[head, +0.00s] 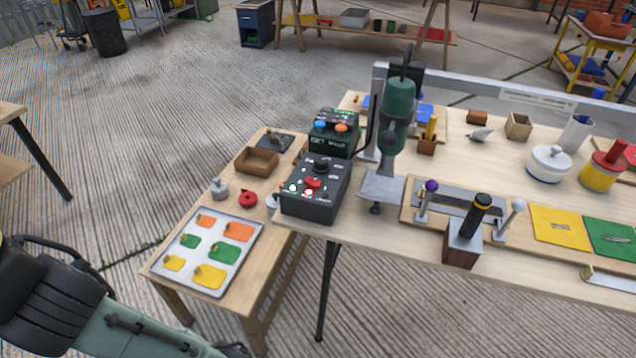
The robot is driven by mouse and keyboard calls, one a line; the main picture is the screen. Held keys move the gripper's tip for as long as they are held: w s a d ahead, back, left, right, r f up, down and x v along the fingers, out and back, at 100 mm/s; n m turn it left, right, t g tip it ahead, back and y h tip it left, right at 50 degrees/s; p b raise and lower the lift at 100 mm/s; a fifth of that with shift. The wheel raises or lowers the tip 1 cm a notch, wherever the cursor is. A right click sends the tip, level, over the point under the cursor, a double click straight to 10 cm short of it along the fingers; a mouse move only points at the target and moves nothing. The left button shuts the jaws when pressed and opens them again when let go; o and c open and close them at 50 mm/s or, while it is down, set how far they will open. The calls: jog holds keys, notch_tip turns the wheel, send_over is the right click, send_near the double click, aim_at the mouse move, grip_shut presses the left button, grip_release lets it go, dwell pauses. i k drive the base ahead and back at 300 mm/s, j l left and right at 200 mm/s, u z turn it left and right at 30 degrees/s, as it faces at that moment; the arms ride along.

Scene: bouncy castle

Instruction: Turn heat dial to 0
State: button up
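A black control box (312,196) sits at the near left corner of the large wooden table. Its sloped top carries a black round dial (322,165), a red knob or switch (313,183) and small lit lamps. The dial's markings and pointer are too small to read, so I cannot tell which dial is for heat or its setting. A second dark box (333,133) with blue and orange buttons stands behind it. My arm enters at the lower left, well short of the control box, and runs off the bottom edge. My gripper is outside the picture.
A green press-like tool (397,105) on a stand rises just right of the control box. A lower side table holds a tray (207,252) of coloured pieces, a wooden box (257,161) and a red round item (248,198). Concrete floor (190,90) is open behind.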

aim_at(321, 166)
jog(key=i+l, duration=0.2)
jog(key=l, duration=0.15)
jog(key=i+l, duration=0.35)
jog(key=l, duration=0.3)
